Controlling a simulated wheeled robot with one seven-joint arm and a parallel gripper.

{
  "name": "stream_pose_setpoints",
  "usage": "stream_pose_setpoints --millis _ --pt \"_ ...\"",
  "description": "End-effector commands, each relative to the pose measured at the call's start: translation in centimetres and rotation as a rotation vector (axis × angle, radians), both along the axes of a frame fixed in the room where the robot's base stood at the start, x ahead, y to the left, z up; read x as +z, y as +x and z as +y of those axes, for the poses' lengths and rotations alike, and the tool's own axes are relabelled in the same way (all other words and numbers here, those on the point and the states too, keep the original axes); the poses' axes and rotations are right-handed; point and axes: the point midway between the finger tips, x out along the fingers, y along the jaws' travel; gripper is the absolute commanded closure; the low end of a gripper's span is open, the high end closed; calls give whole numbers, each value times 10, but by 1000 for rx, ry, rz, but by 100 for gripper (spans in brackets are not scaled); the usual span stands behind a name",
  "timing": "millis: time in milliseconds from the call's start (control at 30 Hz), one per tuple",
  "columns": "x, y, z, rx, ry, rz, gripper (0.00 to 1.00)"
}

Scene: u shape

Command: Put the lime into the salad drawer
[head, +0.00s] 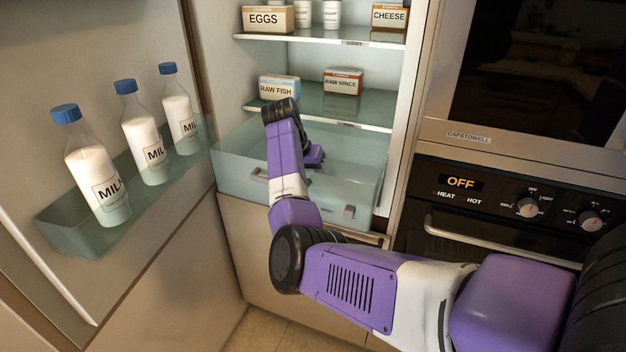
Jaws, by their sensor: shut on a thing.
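The salad drawer (235,176) is the clear, pale-green box at the bottom of the open fridge, and it is pulled out. My gripper (316,157) is over the open drawer, partly hidden by my own forearm and wrist. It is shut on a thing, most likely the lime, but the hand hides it. No lime can be made out anywhere in the head view. I cannot tell how far the fingertips are from the drawer floor.
Raw fish (279,88) and raw mince (343,82) stand on the shelf (365,118) just above the drawer. Eggs (268,19) and cheese (389,16) are higher. The open door at left holds milk bottles (143,135). An oven (500,215) is at right.

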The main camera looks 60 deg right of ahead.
Motion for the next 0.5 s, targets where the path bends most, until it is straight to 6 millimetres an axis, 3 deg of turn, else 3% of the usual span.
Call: stream_pose_setpoints --millis 400,433,500 --pt "-7 0 0 -1 -1 0 100" --pt "-7 0 0 -1 -1 0 49" --pt "-7 0 0 -1 -1 0 35"
